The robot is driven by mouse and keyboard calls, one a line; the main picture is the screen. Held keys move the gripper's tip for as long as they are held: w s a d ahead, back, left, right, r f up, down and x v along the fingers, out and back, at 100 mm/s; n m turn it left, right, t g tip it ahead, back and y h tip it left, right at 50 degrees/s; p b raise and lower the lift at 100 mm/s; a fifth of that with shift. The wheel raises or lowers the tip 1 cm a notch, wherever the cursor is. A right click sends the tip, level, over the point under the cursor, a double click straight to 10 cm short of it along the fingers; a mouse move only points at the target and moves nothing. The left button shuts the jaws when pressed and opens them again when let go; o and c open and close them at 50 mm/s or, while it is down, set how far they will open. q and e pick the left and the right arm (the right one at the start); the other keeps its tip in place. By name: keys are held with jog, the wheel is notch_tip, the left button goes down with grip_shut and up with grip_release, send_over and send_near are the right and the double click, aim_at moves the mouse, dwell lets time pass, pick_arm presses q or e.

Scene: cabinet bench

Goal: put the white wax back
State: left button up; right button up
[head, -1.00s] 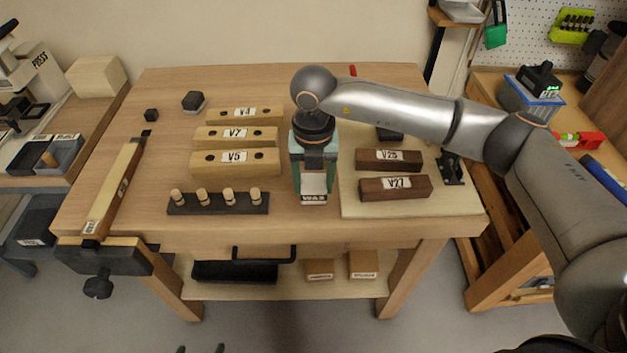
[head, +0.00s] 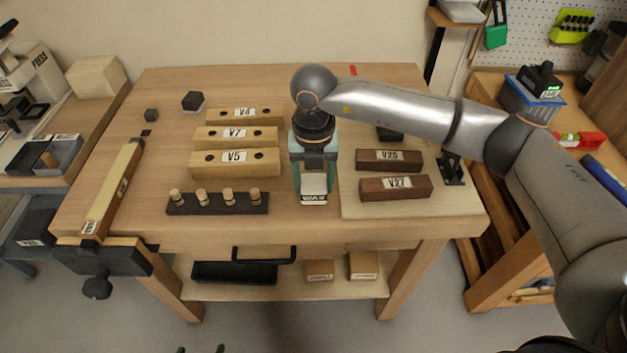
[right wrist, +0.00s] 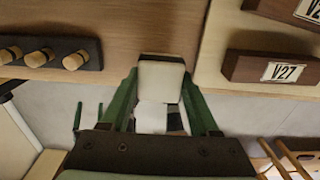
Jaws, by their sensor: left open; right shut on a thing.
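The white wax (head: 314,183) is a pale block with a WAX label on its lower end. It is at the middle of the bench, between the peg strip and the pale board. My right gripper (head: 314,172) points down and is shut on it. In the right wrist view the wax (right wrist: 160,80) sits between the two green fingers (right wrist: 160,100). I cannot tell whether the wax touches the bench top. Only the green fingertips of my left gripper (head: 200,349) show at the bottom edge of the head view, apart and empty, in front of the bench.
A dark strip with pegs (head: 218,209) and pale blocks V4, V7 and V5 (head: 235,163) lie left of the wax. Dark blocks V25 (head: 390,160) and V27 (head: 395,187) lie on the pale board (head: 440,205) to the right. A drawer handle (head: 264,258) juts out below the front edge.

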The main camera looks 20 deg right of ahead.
jog(key=shift+f+b, duration=1.8)
jog(key=shift+f, duration=0.15)
dwell(1.6)
jog(key=o, duration=1.4)
jog(key=shift+o, duration=0.2)
jog(key=shift+r, duration=0.15)
jog(key=shift+r+p, duration=2.3)
jog(key=shift+r, duration=1.15)
